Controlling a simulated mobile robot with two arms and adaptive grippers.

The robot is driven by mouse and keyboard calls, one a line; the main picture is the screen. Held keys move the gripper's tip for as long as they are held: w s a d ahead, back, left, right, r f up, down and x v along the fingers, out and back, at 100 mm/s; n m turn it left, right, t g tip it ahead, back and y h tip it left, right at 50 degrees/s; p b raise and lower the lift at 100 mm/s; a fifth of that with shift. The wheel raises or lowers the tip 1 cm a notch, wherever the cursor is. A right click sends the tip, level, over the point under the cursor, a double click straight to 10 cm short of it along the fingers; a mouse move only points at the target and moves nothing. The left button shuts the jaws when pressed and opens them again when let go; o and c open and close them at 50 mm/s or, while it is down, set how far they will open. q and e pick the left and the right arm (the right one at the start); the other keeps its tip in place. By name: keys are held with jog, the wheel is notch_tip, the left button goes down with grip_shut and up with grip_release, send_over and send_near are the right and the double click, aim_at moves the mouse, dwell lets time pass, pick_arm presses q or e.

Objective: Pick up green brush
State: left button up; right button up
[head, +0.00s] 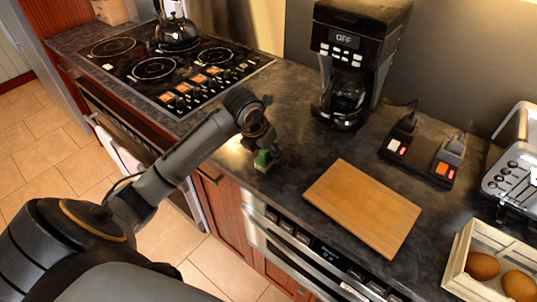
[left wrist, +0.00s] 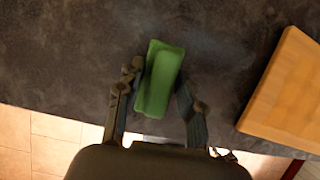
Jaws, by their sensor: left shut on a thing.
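The green brush (head: 264,160) is at the front part of the dark counter, left of the cutting board. It also shows in the left wrist view (left wrist: 161,75) as a green block between the fingers. My left gripper (head: 262,146) comes down on it from above. In the left wrist view the left gripper (left wrist: 158,92) has a finger on each side of the brush and is shut on it. I cannot tell whether the brush touches the counter. My right gripper is not in view.
A wooden cutting board (head: 363,207) lies to the right. Behind stands a coffee maker (head: 356,60). The stove top (head: 175,65) with a kettle (head: 176,28) is at the left. A power strip (head: 418,155), a toaster (head: 515,165) and an egg crate (head: 457,262) are further right.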

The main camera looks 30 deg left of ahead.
pick_arm(q)
jog(key=shift+r, duration=0.1)
jog(key=shift+r, duration=0.2)
notch_tip(320, 180, up, 2)
jog(key=shift+w+r+b, duration=0.1)
jog(key=shift+b, duration=0.8)
jog(key=s+d+r+b, duration=0.1)
jog(key=s+r+b, duration=0.2)
jog(key=s+r, duration=0.7)
jog(key=s, duration=0.4)
jog(key=shift+d, duration=0.15)
jog(key=shift+r, duration=0.1)
